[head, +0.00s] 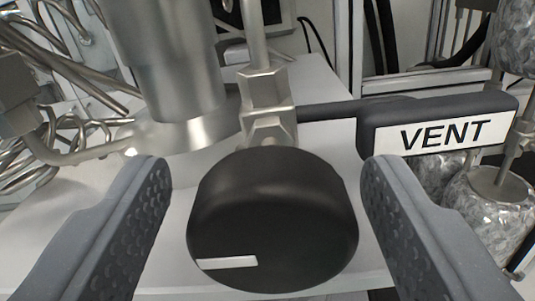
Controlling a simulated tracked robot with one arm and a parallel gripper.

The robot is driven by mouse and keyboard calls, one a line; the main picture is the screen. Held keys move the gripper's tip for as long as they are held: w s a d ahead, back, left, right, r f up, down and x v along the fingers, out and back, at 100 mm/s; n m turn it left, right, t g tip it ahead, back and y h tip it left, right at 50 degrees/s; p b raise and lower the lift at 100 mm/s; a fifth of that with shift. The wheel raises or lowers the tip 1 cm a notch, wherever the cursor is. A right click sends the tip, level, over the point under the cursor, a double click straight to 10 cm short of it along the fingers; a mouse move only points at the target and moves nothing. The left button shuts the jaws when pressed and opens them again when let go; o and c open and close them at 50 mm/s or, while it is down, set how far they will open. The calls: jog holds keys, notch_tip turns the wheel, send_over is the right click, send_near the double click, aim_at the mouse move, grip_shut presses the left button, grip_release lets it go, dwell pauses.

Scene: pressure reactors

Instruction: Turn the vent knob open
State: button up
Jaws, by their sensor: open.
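The vent knob (275,215) is a round black knob at the lower middle of the head view. A white mark (227,263) on its face points left, close to level. My gripper (265,200) is open, with one grey dimpled finger on each side of the knob. Gaps show between the knob and both fingers, so neither appears to touch it. A black tag (440,130) with a white "VENT" label stands to the upper right of the knob. A metal hex fitting (268,100) rises behind the knob.
A large metal cylinder (170,60) stands behind and left of the knob. Bent metal tubes (60,130) crowd the left side. Foil-wrapped vessels (490,200) stand at the right, behind the right finger. A pale surface (325,95) lies behind the knob.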

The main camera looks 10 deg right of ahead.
jog(key=shift+w+d, duration=0.15)
jog(key=shift+w, duration=0.25)
jog(key=c, duration=1)
jog(key=shift+o, duration=0.2)
